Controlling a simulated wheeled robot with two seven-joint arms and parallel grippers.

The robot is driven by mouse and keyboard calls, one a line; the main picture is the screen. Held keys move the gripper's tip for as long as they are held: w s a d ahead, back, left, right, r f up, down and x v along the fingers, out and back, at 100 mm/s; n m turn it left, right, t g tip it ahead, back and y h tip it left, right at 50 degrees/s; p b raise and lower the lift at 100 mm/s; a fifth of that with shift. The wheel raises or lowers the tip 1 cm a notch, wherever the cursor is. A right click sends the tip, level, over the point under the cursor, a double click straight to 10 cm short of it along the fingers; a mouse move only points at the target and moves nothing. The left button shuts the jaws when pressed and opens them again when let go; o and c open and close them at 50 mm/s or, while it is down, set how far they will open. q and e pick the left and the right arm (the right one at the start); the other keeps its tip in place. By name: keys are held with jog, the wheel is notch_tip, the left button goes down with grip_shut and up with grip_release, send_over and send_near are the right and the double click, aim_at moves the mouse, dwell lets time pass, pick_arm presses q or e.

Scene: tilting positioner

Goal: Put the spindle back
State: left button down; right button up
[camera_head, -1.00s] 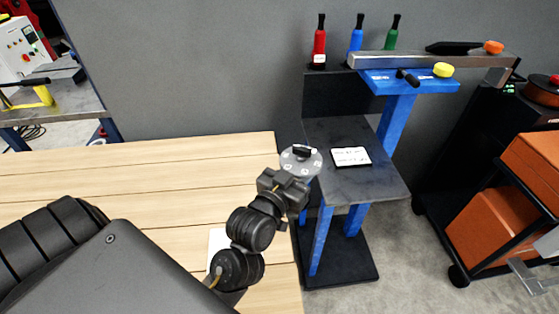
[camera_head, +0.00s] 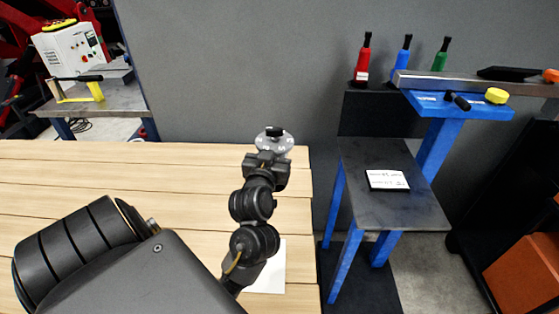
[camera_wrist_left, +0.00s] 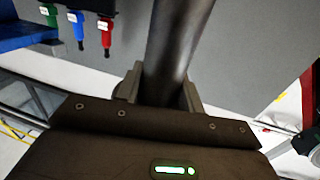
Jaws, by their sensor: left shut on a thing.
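My left gripper (camera_head: 266,163) is shut on the spindle, over the far right part of the wooden table in the head view. The spindle (camera_wrist_left: 178,50) shows in the left wrist view as a dark grey metal cylinder between the fingers. In the head view a round grey disc with pale marks and a black knob (camera_head: 275,140) shows at the gripper's end; it seems to be the spindle's end. The gripper hides the rest of it. My right gripper is not in view.
The wooden table (camera_head: 90,185) is mostly bare, with a white sheet (camera_head: 268,272) near its right edge. A blue-legged stand (camera_head: 365,215) holds a white card (camera_head: 387,179). Red, blue and green bottles (camera_head: 405,60) stand behind. A white control box (camera_head: 70,50) stands far left.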

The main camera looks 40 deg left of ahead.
pick_arm(q)
jog(key=w+a+f+p, duration=0.1)
jog(key=w+a+f, duration=0.7)
jog(key=w+f, duration=0.3)
jog(key=shift+a+f, duration=0.2)
jog(key=shift+f, duration=0.65)
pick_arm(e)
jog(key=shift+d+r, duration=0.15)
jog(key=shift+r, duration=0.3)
pick_arm(q)
jog(key=shift+f, duration=0.15)
jog(key=c, duration=0.9)
grip_release()
jog(key=shift+f, duration=0.1)
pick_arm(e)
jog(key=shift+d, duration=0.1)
